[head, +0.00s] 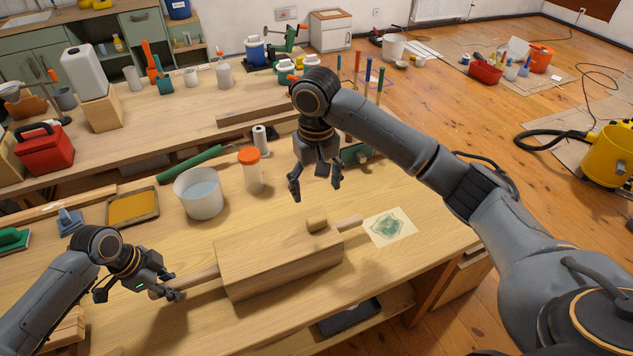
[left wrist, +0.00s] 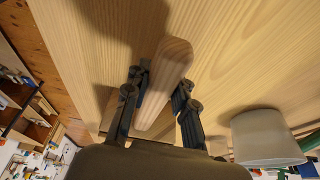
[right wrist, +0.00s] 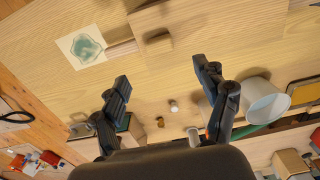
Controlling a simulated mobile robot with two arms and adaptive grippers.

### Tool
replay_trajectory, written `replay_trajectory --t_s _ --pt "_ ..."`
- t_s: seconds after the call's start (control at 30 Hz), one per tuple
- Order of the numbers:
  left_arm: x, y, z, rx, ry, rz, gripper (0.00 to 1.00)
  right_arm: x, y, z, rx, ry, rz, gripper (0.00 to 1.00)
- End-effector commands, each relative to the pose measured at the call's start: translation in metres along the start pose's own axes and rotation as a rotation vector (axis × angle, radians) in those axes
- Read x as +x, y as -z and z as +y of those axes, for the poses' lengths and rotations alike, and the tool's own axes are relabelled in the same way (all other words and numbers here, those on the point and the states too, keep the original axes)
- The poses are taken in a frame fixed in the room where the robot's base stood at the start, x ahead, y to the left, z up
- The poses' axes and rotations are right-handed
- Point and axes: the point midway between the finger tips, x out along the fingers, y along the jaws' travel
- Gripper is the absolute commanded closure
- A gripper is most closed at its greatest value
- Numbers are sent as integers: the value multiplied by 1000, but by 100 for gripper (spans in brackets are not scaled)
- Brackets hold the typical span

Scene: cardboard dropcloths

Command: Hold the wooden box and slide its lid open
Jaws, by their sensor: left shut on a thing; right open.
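The wooden box (head: 275,265) lies on the workbench, its lid on top with a small wooden knob (head: 316,225) near the right end. One bar-like handle (head: 349,222) sticks out at the right, another (head: 203,275) at the left. My left gripper (head: 170,292) is shut on the left handle, which also shows between its fingers in the left wrist view (left wrist: 168,75). My right gripper (head: 315,190) is open and empty, above and behind the box. In the right wrist view the knob (right wrist: 157,40) is beyond its spread fingers. I see no clear lid gap.
A white bucket (head: 199,197) and an orange-lidded jar (head: 250,172) stand behind the box. A sheet with a green print (head: 390,228) lies just right of the right handle. A tray (head: 132,208) lies at the left. The bench's front strip is clear.

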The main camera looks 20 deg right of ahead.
Motion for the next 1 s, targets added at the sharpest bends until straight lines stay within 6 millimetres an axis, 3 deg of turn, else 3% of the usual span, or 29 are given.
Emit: replay_trajectory --t_s 0.4,0.6,1.0 --pt "0 0 0 -1 0 0 100 74 -1 1 2 0 -3 26" --pt "0 0 0 -1 0 -1 100 102 0 1 0 0 -1 26" --pt "0 0 0 -1 0 -1 100 115 0 0 -1 1 1 26"
